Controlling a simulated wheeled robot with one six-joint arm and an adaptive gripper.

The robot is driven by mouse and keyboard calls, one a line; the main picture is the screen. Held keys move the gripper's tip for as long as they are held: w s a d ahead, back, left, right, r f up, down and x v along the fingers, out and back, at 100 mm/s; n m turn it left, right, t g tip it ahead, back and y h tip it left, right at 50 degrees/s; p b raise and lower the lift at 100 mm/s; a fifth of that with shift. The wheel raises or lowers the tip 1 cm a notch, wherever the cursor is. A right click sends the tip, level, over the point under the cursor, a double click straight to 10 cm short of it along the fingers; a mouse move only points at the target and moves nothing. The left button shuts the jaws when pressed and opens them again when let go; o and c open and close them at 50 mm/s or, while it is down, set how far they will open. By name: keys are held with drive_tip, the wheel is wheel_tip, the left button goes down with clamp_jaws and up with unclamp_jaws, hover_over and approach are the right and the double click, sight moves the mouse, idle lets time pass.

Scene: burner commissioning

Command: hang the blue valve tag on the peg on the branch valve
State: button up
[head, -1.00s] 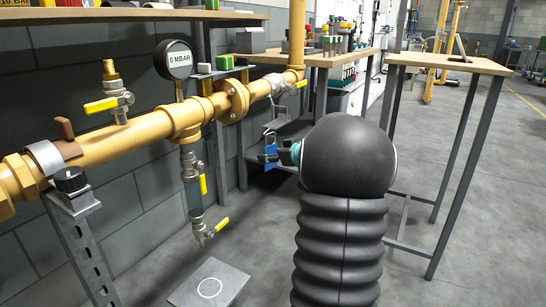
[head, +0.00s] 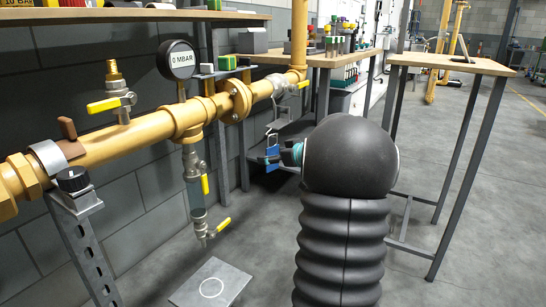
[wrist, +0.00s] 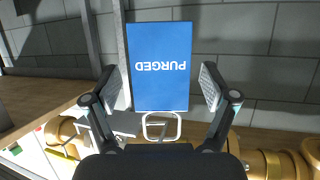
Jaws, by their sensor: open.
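The blue valve tag (wrist: 161,65) reads PURGED, upside down in the wrist view, with a pale wire loop (wrist: 162,127) at its lower edge there. In the head view the tag (head: 273,146) is upright, its loop above it, below the branch valve (head: 279,86) on the yellow pipe. My gripper (wrist: 161,78) is open, with one finger on each side of the tag and visible gaps on both sides. It also shows in the head view (head: 268,159), beside the tag's lower part. I cannot make out the peg, or whether the loop is over it.
The yellow pipe (head: 130,140) with its gauge (head: 177,60) runs along the block wall on the left. A wooden bench (head: 315,59) stands behind the tag, and a tall wooden-topped table (head: 450,63) stands to the right. The floor at the right is clear.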

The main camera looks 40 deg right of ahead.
drive_tip(key=v, duration=1.2)
